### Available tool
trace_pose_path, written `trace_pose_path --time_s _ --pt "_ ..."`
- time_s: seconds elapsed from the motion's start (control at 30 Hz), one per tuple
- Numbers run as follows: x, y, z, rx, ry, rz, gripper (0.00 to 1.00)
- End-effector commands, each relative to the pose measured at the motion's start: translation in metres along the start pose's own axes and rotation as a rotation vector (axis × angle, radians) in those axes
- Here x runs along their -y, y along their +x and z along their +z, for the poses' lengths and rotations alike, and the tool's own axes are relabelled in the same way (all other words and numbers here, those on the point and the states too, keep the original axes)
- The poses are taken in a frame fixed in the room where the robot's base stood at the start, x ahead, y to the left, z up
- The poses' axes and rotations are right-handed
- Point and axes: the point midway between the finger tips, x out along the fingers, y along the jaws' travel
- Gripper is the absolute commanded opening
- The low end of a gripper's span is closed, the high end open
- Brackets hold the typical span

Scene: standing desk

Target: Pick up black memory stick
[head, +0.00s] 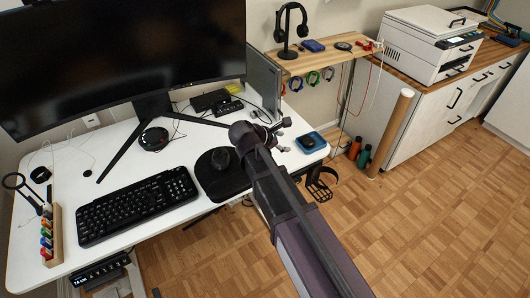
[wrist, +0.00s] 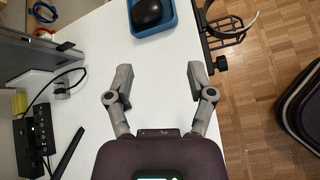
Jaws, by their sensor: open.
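A small black stick-shaped piece (wrist: 65,46) juts from the edge of the grey upright case at the left of the wrist view. It may be the memory stick, but I cannot tell for sure. The same grey case stands beside the monitor in the head view (head: 263,82). My gripper (wrist: 160,72) is open and empty, its two fingers apart over bare white desk. In the head view my gripper (head: 284,135) is above the desk's right end, right of the mouse pad, and my arm hides part of the desk.
A blue tray (head: 320,144) holding a black object lies at the desk's right corner. A cup holder (head: 321,184) hangs off the edge. White plugs and a cable (wrist: 62,88) lie near the case.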

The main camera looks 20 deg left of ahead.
Motion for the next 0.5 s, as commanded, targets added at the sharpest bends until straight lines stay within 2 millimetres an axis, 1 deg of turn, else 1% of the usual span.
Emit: trace_pose_path --time_s 0.03,0.2,0.3,0.4,0.5 --pt "-0.006 -0.001 -0.026 0.017 -0.061 0.035 0.70" --pt "-0.025 -0.025 -0.074 0.091 -0.260 0.133 0.70" --pt "-0.033 -0.038 -0.098 0.133 -0.356 0.180 0.70" --pt "-0.038 -0.051 -0.115 0.168 -0.431 0.216 0.70" --pt "-0.042 -0.060 -0.126 0.193 -0.479 0.239 0.70"
